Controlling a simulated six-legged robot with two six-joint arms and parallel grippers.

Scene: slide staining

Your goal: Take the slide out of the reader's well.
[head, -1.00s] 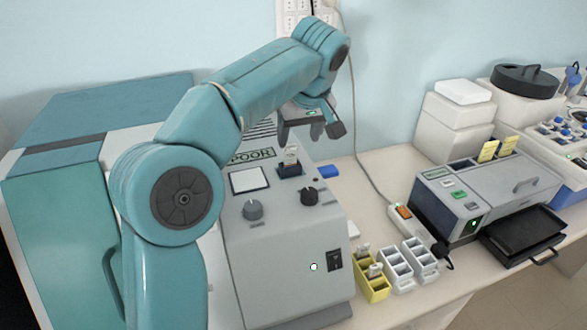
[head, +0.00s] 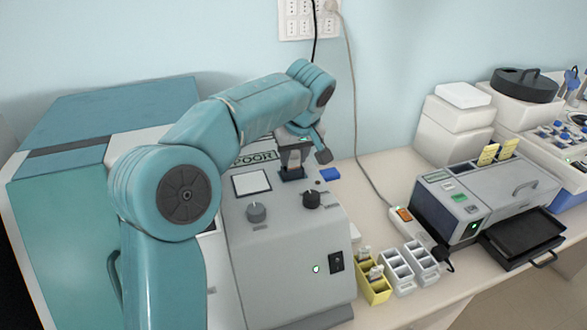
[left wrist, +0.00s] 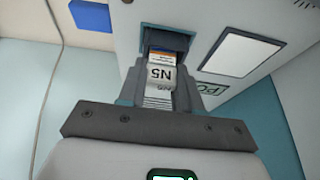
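The reader (head: 285,245) is the grey console with a "POOR" display, two knobs and a green light. Its small dark well (head: 292,175) is on the top face. In the left wrist view the slide (left wrist: 161,72), with an "N5" label and an orange band, stands in the well (left wrist: 167,38). My left gripper (head: 293,158) is down over the well. My right gripper is not in view.
A blue block (head: 329,174) lies behind the reader. A yellow rack (head: 373,284) with slides and pale racks (head: 398,271) stand right of it. A grey machine (head: 490,190) with a black tray (head: 522,235) is farther right. A cable hangs down the wall.

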